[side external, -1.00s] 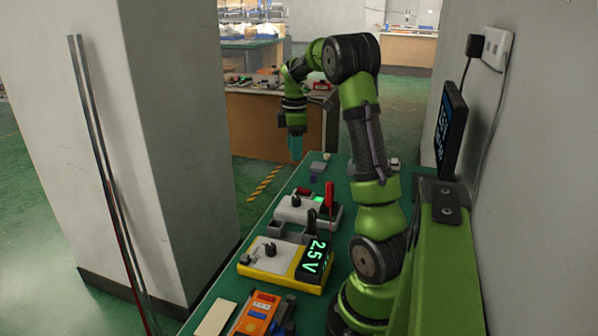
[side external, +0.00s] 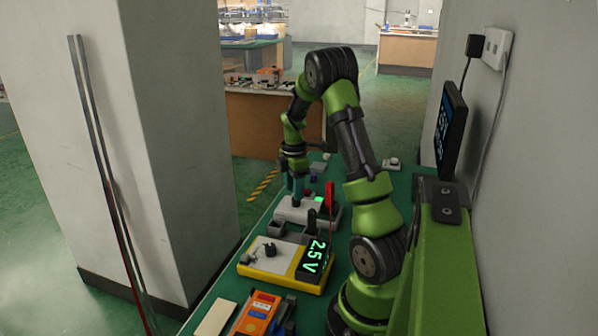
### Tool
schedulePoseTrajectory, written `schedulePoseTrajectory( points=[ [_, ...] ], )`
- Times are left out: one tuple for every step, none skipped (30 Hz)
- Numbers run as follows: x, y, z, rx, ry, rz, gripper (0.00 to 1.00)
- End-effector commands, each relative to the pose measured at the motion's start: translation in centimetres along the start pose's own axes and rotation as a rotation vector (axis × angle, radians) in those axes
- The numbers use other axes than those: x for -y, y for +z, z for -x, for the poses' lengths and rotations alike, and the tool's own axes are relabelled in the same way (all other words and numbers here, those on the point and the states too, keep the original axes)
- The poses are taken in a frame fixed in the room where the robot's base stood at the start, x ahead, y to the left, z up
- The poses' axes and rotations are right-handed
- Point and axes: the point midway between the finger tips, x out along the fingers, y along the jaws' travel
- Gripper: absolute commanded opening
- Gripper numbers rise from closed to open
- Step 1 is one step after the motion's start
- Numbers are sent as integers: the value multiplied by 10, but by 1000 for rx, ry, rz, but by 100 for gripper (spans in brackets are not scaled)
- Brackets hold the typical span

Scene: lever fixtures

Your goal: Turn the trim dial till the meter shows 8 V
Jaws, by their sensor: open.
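The meter (side external: 314,258) reads 2.5 V in green digits, on the right end of a yellow-edged box (side external: 258,273). A small black knob (side external: 269,250) stands on that box's pale top. A grey box (side external: 292,214) with a small green-lit display (side external: 321,199) sits behind it. I cannot tell by a label which box bears the trim dial. My gripper (side external: 297,195) is open and points down over the grey box. Its fingers hide the spot where that box's own knob showed, and I cannot tell whether they touch it.
A black upright piece (side external: 311,220) and a tall red one (side external: 330,197) stand near the meter. An orange device (side external: 258,314) and a pale flat plate (side external: 215,318) lie at the front. A dark screen (side external: 450,130) is on the right wall. A pillar (side external: 180,140) stands left.

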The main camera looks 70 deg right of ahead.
Motion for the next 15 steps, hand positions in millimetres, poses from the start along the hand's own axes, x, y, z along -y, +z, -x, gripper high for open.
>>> schedulePoseTrajectory(
  points=[
    [1,0,-10,1,-5,-1,51],
    [1,0,-14,0,-4,-1,51],
    [1,0,-19,0,-4,0,51],
    [1,0,-23,0,-4,0,51],
    [0,0,-26,0,-2,0,51],
    [0,0,-29,0,-2,-1,51],
    [0,0,-31,0,-1,-1,51],
    [0,0,-32,0,-1,0,51],
    [0,0,-34,1,-1,0,51],
    [0,0,-35,1,0,0,51],
    [0,0,-35,1,0,0,51],
    [0,0,-36,1,0,0,51],
    [0,0,-36,1,0,0,51],
    [0,0,-36,1,0,0,51],
    [0,0,-36,0,0,0,51]
  ],
)
